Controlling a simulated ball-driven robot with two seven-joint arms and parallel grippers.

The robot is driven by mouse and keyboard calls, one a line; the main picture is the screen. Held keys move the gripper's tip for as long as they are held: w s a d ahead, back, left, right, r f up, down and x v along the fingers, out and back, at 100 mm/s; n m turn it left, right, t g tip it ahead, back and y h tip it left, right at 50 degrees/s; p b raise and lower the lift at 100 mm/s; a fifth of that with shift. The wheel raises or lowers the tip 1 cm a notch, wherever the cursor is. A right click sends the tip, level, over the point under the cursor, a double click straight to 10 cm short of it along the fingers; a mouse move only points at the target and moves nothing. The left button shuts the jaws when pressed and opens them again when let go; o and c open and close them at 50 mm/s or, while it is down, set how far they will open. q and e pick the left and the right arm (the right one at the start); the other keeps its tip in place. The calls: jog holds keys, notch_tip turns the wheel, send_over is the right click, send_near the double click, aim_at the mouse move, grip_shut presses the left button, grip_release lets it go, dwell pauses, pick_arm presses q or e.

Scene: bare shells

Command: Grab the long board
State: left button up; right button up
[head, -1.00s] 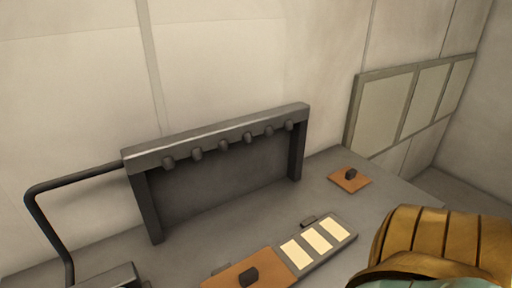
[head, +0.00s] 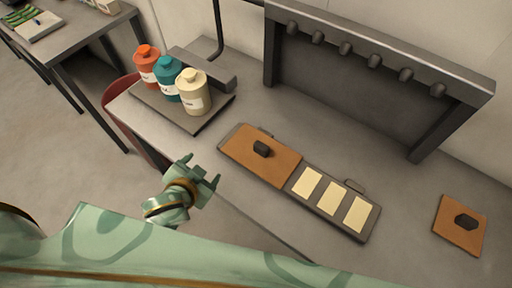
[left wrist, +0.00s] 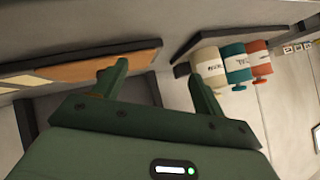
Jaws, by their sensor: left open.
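The long board (head: 362,237) is a grey board lying on the grey counter. An orange-brown panel (head: 278,166) with a dark knob (head: 262,149) covers its left part, and three cream cards (head: 333,198) lie on its right part. Small dark handles (head: 355,185) show along its far edge. My left gripper (head: 200,172) is open and empty, just left of the board's left end, near the counter's front edge. In the left wrist view its fingers (left wrist: 158,72) are spread, with the orange-brown panel (left wrist: 75,72) edge-on beyond them. My right gripper is out of view.
A dark tray (head: 200,125) with orange, teal and cream bottles (head: 194,92) stands left of the board. A dark rack with pegs (head: 375,57) stands behind. A separate orange-brown square with a knob (head: 451,232) lies at right. Another table (head: 85,35) is at far left.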

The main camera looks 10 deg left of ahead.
pick_arm(q)
jog(key=w+d+r+n+t+h, duration=0.1)
jog(key=d+t+h, duration=0.1)
jog(key=d+h, duration=0.5)
jog(key=y+b, duration=0.1)
send_near(264, 144)
jog(key=x, duration=0.5)
jog(key=shift+s+f, duration=0.15)
jog(key=shift+f, duration=0.25)
jog(key=x, duration=0.3)
jog(key=b+x, duration=0.1)
jog(key=x, duration=0.2)
jog(key=shift+w+a+f, duration=0.1)
jog(key=shift+w+a, duration=0.1)
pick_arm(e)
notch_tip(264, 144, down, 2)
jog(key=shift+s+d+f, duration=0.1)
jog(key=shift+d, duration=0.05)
pick_arm(q)
jog(key=c, duration=1.2)
